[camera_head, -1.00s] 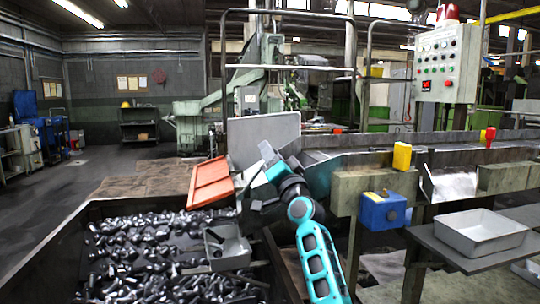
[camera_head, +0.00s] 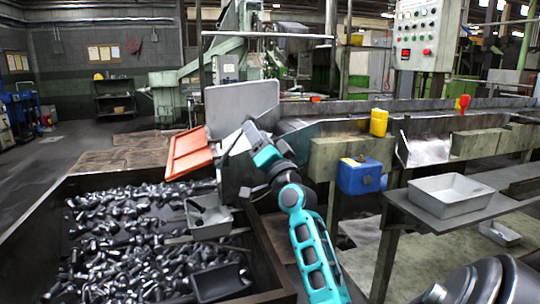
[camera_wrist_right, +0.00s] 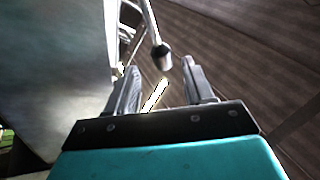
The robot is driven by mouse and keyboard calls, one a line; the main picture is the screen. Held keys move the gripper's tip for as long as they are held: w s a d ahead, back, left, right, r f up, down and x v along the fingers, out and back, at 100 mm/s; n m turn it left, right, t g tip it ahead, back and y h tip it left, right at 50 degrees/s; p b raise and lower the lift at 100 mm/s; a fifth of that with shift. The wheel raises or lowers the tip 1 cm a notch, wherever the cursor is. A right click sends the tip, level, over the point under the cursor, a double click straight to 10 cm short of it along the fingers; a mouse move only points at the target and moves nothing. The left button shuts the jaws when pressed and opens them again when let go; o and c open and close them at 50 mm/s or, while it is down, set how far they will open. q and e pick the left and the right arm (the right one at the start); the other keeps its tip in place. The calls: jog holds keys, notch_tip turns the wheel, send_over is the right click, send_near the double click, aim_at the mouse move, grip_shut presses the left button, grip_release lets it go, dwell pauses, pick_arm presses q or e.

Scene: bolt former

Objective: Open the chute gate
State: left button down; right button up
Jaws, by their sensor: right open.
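A lever rod with a dark rounded knob (camera_wrist_right: 163,57) shows in the right wrist view, between and just beyond my right fingers; contact is not clear. My right gripper (camera_wrist_right: 160,74) is open with nothing clasped. In the head view my right gripper (camera_head: 247,133) is small and dark against the chute, in front of the grey upright plate (camera_head: 238,104). An orange sloped flap (camera_head: 189,153) lies left of it at the bin's back edge. Which piece is the chute gate cannot be told for certain. My left gripper is not in view.
A large bin (camera_head: 38,212) of metal bolts lies front left, with a grey scoop box (camera_head: 208,218) at its edge. A blue box (camera_head: 360,175), a yellow block (camera_head: 379,121) and a grey tray (camera_head: 451,195) stand right. A control panel (camera_head: 420,30) stands behind.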

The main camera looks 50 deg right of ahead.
jog(key=v, duration=0.7)
jog(key=shift+s+f, duration=0.15)
jog(key=shift+s, duration=0.05)
jog(key=shift+a, duration=0.1)
